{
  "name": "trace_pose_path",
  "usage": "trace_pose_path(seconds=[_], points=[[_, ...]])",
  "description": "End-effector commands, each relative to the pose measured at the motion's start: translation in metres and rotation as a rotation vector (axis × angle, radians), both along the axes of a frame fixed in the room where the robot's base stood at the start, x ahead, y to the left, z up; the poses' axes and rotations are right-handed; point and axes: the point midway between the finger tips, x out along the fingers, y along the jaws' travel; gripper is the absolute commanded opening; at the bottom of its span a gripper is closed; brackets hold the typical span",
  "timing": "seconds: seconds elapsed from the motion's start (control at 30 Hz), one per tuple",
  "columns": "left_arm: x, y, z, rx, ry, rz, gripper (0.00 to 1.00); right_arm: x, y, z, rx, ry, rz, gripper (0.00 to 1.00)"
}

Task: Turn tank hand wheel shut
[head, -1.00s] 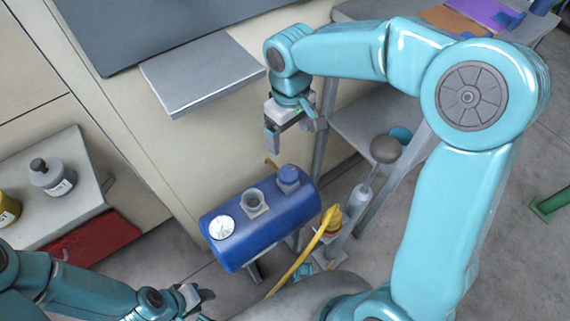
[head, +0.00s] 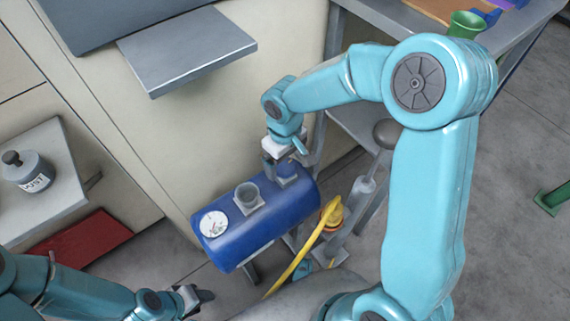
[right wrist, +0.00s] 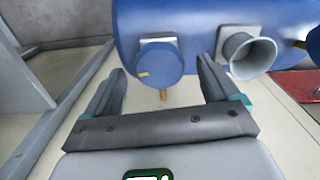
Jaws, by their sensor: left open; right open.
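The blue tank (head: 235,243) lies on a stand in the middle of the head view. Its blue hand wheel (right wrist: 158,66), a round knob with an orange mark, stands on a square grey base at the tank's right end in the head view. My right gripper (head: 282,160) is open just above the wheel and partly hides it there. In the right wrist view the wheel shows between the tips of the open right gripper (right wrist: 162,80); contact cannot be told. My left gripper (head: 200,298) is open and empty, low and left of the tank.
A grey funnel neck (head: 248,196) and a white dial gauge (head: 213,224) sit on the tank beside the wheel. A yellow hose (head: 292,265) runs right of the tank. A grey shelf (head: 185,50) juts from the wall above. A red plate (head: 85,238) lies at left.

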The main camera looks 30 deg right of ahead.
Motion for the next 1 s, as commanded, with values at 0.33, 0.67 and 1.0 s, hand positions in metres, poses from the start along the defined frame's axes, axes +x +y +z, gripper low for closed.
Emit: trace_pose_path(seconds=[0.33,0.67,1.0], points=[[0.0000,0.0000,-0.0032,0.000,0.000,0.000,0.43,0.0014,-0.0010,-0.0096,0.001,0.000,-0.001,0.88],[0.0000,0.0000,-0.0032,0.000,0.000,0.000,0.43,0.0013,-0.0008,-0.0093,0.001,0.000,-0.001,0.33],[0.0000,0.0000,-0.0077,0.000,0.000,0.000,0.43,0.0018,-0.0006,-0.0101,0.000,-0.002,-0.078,0.33]])
